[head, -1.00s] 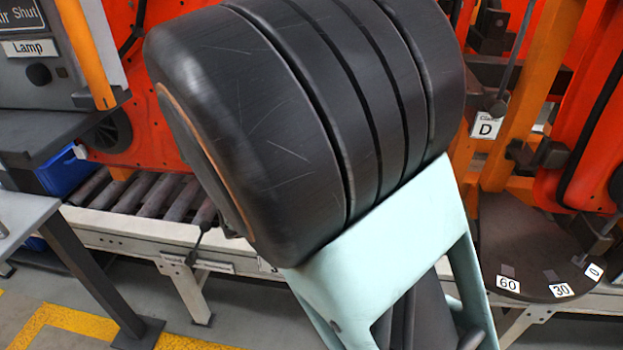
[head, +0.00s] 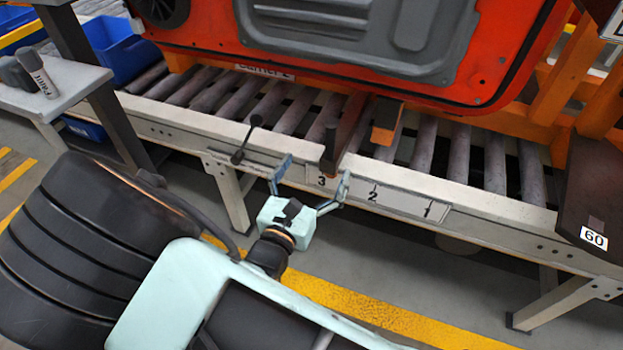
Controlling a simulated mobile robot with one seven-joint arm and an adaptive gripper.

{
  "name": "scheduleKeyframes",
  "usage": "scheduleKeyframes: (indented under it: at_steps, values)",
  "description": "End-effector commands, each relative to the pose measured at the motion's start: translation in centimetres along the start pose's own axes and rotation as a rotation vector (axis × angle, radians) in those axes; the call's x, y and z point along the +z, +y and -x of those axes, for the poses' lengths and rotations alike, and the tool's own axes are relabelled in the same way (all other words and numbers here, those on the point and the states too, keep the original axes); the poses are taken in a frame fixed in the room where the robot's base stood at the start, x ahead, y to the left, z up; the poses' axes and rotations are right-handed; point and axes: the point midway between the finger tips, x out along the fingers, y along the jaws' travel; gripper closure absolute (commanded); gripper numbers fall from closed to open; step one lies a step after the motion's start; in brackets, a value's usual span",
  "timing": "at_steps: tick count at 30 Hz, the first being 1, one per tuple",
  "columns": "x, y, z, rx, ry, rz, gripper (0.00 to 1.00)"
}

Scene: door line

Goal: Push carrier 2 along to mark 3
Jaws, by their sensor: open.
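Carrier 2 is named by a partly hidden white label (head: 265,73) under the large orange-red door (head: 490,65), on the roller line (head: 455,153). A dark upright bar (head: 330,150) stands at the rail's front edge, just above mark 3 (head: 322,181). Mark 2 (head: 373,196) and mark 1 (head: 428,211) follow to the right on the same plate. My gripper (head: 314,172) is open and looks empty, its fingers spread in front of the rail near mark 3. I cannot tell whether a finger touches the bar or rail.
A black lever (head: 245,140) sticks up from the rail left of my gripper. An orange block (head: 387,124) sits over the rollers right of the bar.

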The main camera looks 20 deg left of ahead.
Motion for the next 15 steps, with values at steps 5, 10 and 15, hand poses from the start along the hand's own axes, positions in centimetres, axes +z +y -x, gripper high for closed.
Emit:
scheduleKeyframes:
  at_steps: [5,10,15]
  values:
    - [-0.2,-0.1,-2.8,-0.003,-0.001,-0.003,0.13]
    - [0.1,-0.1,-5.3,-0.004,0.0,-0.003,0.13]
    - [0.1,-0.1,-7.4,-0.004,-0.001,-0.003,0.13]
